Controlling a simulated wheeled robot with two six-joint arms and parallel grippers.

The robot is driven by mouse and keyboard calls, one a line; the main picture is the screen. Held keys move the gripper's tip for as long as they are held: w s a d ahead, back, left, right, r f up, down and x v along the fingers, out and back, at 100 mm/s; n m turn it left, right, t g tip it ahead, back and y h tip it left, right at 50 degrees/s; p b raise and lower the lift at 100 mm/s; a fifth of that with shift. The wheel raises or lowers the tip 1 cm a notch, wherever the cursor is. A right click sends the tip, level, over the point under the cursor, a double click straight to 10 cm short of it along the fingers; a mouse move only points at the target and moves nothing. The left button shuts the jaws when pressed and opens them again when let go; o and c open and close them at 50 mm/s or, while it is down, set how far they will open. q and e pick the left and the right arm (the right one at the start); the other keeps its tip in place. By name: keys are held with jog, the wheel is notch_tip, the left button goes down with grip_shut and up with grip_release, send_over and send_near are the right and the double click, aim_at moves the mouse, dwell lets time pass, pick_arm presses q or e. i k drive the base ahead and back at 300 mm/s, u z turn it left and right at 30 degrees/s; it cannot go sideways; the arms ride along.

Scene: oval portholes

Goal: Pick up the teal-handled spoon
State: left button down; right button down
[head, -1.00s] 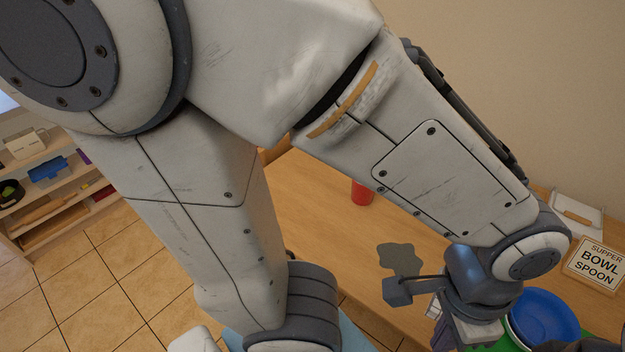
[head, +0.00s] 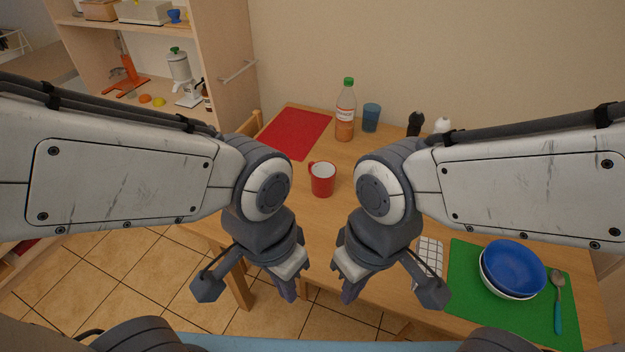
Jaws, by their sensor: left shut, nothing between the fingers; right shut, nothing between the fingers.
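The teal-handled spoon (head: 557,303) lies on the green mat (head: 462,254) at the right of the table, just right of the stacked bowls. Its metal bowl end points away from me and its teal handle points toward me. My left gripper (head: 289,294) is shut and empty near the table's front edge, left of centre. My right gripper (head: 346,295) is shut and empty just to its right, well left of the spoon and the green mat. The fingers of both point downward.
A blue bowl (head: 515,267) sits in a white bowl (head: 490,284) on the green mat. A white gridded item (head: 430,252) lies left of the mat. A red mug (head: 322,180), a bottle (head: 345,112), a blue cup (head: 371,117) and a red mat (head: 296,134) are farther back.

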aim_at(557, 277)
jog(key=z, duration=1.6)
jog(key=k, duration=1.1)
jog(key=z, duration=0.7)
jog(key=i, duration=1.45)
jog(key=u, duration=0.45)
